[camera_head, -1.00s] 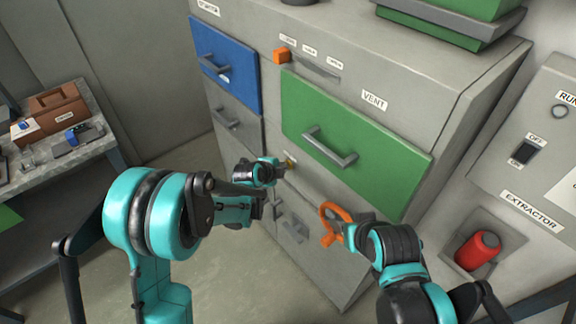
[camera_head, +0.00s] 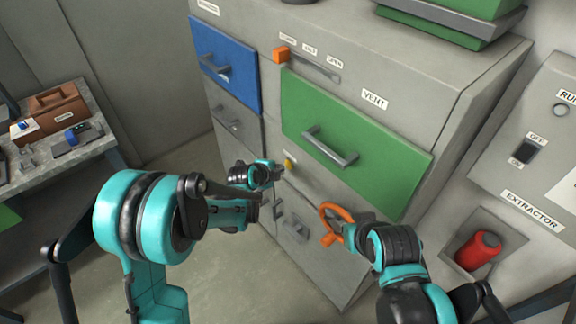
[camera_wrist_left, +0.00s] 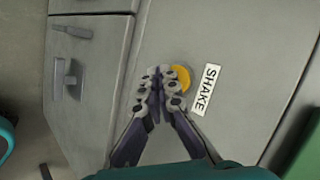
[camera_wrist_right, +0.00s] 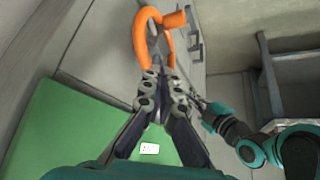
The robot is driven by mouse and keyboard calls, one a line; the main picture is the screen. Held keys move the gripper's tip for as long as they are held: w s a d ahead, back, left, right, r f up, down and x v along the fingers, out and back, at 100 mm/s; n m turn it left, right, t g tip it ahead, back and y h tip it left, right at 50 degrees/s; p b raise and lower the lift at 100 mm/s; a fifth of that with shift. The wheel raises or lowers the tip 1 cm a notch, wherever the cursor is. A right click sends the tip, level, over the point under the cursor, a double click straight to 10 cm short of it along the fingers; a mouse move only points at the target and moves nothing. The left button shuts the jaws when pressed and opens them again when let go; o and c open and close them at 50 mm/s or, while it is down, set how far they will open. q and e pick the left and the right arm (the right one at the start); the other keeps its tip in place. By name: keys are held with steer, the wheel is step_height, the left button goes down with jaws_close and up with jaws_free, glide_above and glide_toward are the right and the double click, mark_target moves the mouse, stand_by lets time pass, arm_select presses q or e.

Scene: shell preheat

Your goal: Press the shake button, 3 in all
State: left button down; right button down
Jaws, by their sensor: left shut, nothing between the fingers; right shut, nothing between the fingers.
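The shake button is a round yellow button (camera_wrist_left: 181,78) beside a white SHAKE label (camera_wrist_left: 205,89) in the left wrist view. In the head view the button (camera_head: 289,164) sits on the grey cabinet front below the green drawer. My left gripper (camera_wrist_left: 160,72) is shut and empty, its fingertips just left of the button and overlapping its edge in the wrist view; I cannot tell whether they touch it. In the head view the left gripper (camera_head: 279,173) is close by the button. My right gripper (camera_wrist_right: 160,72) is shut and empty, close to an orange ring-shaped handle (camera_wrist_right: 142,38).
The green drawer (camera_head: 375,155) with its grey handle is above the button, and the blue drawer (camera_head: 228,62) is up left. A red cylinder (camera_head: 478,250) sits in a recess at right. A side table (camera_head: 60,165) stands at left. Floor between is clear.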

arm_select(q)
steer(key=s+a, duration=0.1)
steer(key=a, duration=0.1)
steer(key=s+a, duration=0.2)
stand_by(0.6)
stand_by(0.6)
steer(key=s+a+r+n+y, duration=0.2)
steer(key=s+a+r+n, duration=0.7)
steer(key=s+r+n, duration=0.15)
steer(key=s+a+n+y, duration=0.1)
steer(key=s+a+n, duration=0.2)
steer(key=s+n, duration=0.2)
steer(key=s+a+n+g+y, duration=0.1)
steer(key=s+a+n, duration=0.3)
steer(key=s, duration=0.7)
steer(key=shift+a+r+n+y, duration=0.25)
steer(key=shift+n+y, duration=0.25)
steer(key=shift+n, duration=0.65)
steer(key=shift+s+d, duration=0.1)
